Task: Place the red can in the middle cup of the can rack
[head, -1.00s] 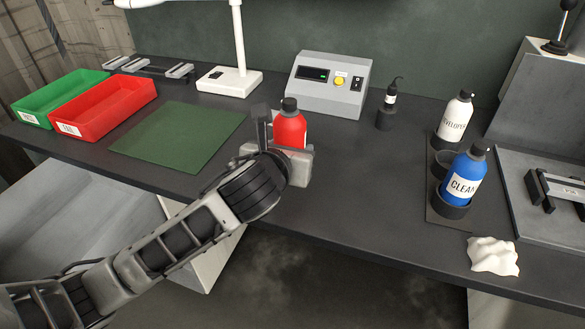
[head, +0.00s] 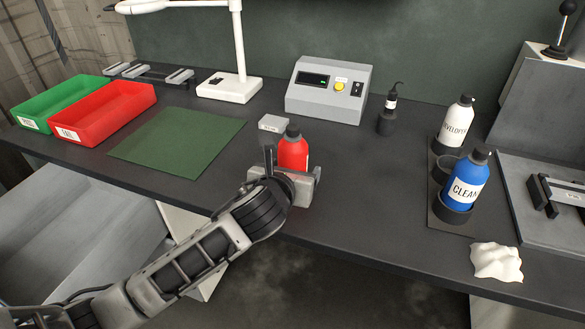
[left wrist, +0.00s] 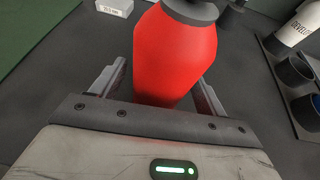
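The red can (head: 293,154) with a dark cap stands upright between the fingers of my left gripper (head: 291,174), in front of the control box. In the left wrist view the red can (left wrist: 175,55) fills the space between the two fingers of the left gripper (left wrist: 160,90). Its lower part is hidden, and I cannot tell whether it touches the table. The can rack (head: 440,212) is at the right: the DEVELOPER bottle (head: 454,122) is in the back cup, the blue CLEAN bottle (head: 466,182) in the front cup. The middle cup (head: 444,168) looks empty. My right gripper is out of view.
A small grey labelled block (head: 272,124) lies behind the can. A control box (head: 328,90) and a small black bottle (head: 388,115) stand behind. A white cloth (head: 496,262) lies in front of the rack. The table between can and rack is clear.

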